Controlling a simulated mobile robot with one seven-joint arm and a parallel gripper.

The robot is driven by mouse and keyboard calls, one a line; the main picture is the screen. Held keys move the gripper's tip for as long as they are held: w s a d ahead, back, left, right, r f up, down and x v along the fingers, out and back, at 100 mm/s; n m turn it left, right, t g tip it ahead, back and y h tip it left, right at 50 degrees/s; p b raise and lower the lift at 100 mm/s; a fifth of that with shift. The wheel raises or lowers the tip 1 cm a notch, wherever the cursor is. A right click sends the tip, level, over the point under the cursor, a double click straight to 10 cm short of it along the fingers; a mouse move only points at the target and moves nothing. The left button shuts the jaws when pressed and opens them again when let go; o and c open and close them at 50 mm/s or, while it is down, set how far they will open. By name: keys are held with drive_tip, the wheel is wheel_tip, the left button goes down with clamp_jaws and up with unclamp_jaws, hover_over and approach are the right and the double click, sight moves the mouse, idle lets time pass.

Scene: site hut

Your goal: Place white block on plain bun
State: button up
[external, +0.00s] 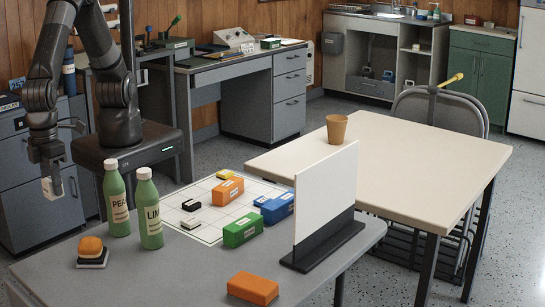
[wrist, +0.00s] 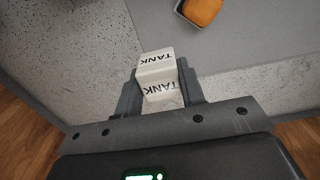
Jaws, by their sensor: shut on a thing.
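My gripper (external: 57,186) hangs at the left of the external view, off the left end of the grey table. It is shut on a white block (wrist: 157,64), marked TANK on two faces in the wrist view. The block also shows as a small pale shape in the external view (external: 47,188). A golden-brown bun (external: 90,245) sits on a small dark and white base (external: 93,261) at the table's near left corner. The bun also shows at the top edge of the wrist view (wrist: 202,11), apart from the block and partly cut off.
Two green bottles, one marked PEA (external: 116,199) and one LIM (external: 149,210), stand right of the bun. Several coloured blocks lie on a white gridded sheet (external: 207,215). An orange block (external: 253,288) lies at the front. A white upright panel (external: 325,195) stands at right.

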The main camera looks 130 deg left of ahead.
drive_tip(key=w+a+f, duration=0.1)
drive_tip(key=w, duration=0.1)
drive_tip(key=w+f, duration=0.2)
drive_tip(key=w, duration=0.1)
drive_tip(key=w+a+f, duration=0.1)
drive_tip(key=w+f, duration=0.1)
drive_tip(key=w, duration=0.1)
drive_tip(key=shift+w+a+f, duration=0.1)
drive_tip(key=shift+w+a, duration=0.1)
drive_tip(key=shift+a, duration=0.15)
drive_tip(key=shift+f, duration=2)
drive_tip(key=o, duration=1)
drive_tip(key=shift+f, duration=0.15)
